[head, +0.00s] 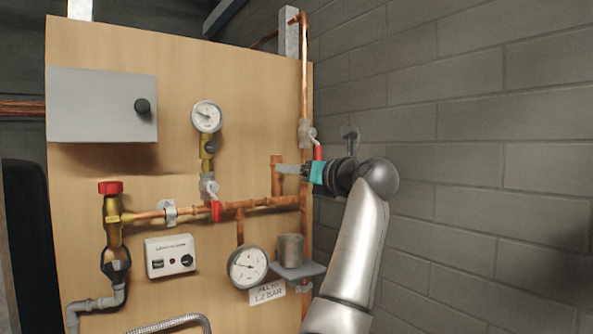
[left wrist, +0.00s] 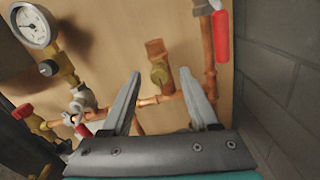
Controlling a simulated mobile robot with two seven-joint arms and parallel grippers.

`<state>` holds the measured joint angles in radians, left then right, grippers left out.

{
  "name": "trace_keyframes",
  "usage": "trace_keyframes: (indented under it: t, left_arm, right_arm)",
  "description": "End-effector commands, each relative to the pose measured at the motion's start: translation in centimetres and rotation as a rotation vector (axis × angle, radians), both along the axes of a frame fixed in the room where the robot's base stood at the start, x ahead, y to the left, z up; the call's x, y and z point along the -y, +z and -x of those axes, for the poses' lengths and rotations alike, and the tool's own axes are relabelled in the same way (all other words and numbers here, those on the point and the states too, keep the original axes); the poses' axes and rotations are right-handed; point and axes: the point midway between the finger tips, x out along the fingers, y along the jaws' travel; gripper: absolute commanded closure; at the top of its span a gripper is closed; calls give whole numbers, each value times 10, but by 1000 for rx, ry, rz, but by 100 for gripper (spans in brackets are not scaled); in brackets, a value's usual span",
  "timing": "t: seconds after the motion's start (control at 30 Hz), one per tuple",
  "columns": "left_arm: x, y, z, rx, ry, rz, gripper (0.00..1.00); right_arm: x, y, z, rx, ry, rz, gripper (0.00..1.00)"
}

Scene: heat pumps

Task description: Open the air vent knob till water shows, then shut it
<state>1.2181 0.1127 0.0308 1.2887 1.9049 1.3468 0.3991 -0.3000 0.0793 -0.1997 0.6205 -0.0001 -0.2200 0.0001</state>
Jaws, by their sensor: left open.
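A short copper stub (left wrist: 155,48) carries a brass air vent knob (left wrist: 159,73) on the wooden board, above the horizontal copper pipe. In the head view the stub (head: 277,159) shows, but my fingers cover the knob area. My left gripper (head: 281,169) reaches the stub from the right. In the left wrist view its two fingers (left wrist: 161,74) are open, with the knob framed between their tips. I cannot tell whether they touch it. I see no water at the knob. A grey metal cup (head: 290,248) stands on a small shelf below. My right gripper is not in view.
A red-handled valve (head: 317,150) sits on the vertical pipe close to my wrist. Another red lever (head: 215,210) is left of the stub. Gauges (head: 207,117) (head: 247,267) and a grey box (head: 102,105) are on the board. A block wall (head: 470,150) bounds the right.

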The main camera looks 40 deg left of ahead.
Motion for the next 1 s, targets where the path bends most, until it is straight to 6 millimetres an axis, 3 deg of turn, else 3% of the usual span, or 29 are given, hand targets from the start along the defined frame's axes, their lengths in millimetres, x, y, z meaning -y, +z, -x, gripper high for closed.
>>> trace_keyframes:
  t: [0.1,0.63,1.0]
  left_arm:
    - [0,0,0,0,0,0,42]
    - [0,0,0,0,0,0,100]
    - [1,0,0,6,0,2,100]
  right_arm:
    - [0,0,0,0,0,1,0]
    - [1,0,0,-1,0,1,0]
    - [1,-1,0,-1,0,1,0]
